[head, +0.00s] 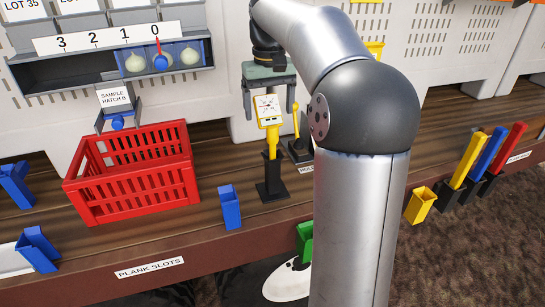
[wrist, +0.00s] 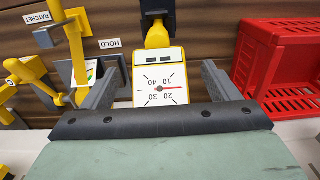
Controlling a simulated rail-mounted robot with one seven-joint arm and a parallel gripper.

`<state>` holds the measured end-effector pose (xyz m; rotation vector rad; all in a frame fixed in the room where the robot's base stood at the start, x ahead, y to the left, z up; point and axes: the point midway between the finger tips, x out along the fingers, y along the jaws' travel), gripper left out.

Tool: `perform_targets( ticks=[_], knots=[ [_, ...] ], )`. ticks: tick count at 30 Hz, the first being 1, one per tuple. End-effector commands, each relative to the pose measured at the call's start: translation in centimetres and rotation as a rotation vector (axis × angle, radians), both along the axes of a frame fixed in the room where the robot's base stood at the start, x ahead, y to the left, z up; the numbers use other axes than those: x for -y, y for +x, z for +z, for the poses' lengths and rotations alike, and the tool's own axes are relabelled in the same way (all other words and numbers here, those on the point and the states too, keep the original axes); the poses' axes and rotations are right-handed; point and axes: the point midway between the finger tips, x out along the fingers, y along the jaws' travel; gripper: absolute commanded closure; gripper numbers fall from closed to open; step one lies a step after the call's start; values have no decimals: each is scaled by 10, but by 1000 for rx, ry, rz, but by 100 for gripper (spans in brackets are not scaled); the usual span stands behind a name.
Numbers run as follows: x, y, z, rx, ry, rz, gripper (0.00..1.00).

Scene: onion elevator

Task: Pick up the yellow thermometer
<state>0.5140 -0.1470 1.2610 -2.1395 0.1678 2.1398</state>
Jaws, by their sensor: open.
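The yellow thermometer (head: 269,111) has a white dial face with a red needle. It stands upright in a black stand (head: 272,186) on the wooden bench; its face also shows in the wrist view (wrist: 160,82). My gripper (head: 268,115) is open above the stand, its two fingers pointing down. In the wrist view my gripper (wrist: 164,78) has one finger on each side of the dial head, with a gap on both sides. The lower edge of the face is hidden by the gripper body in the wrist view.
A red basket (head: 130,170) stands left of the thermometer. A yellow lever (head: 296,120) stands close on its right, with a HOLD label (wrist: 110,44) nearby. A blue holder (head: 230,207) is at the front edge. Yellow, blue and red bars (head: 489,155) stand far right.

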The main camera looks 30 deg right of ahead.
Motion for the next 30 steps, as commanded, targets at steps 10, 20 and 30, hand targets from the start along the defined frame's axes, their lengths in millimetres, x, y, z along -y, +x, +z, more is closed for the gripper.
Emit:
perform_targets(
  ticks=[10,20,30],
  knots=[
    [1,-2,-33,2,0,-1,18],
    [1,-2,-33,1,0,-1,68],
    [1,-2,-31,1,0,-1,81]
  ],
)
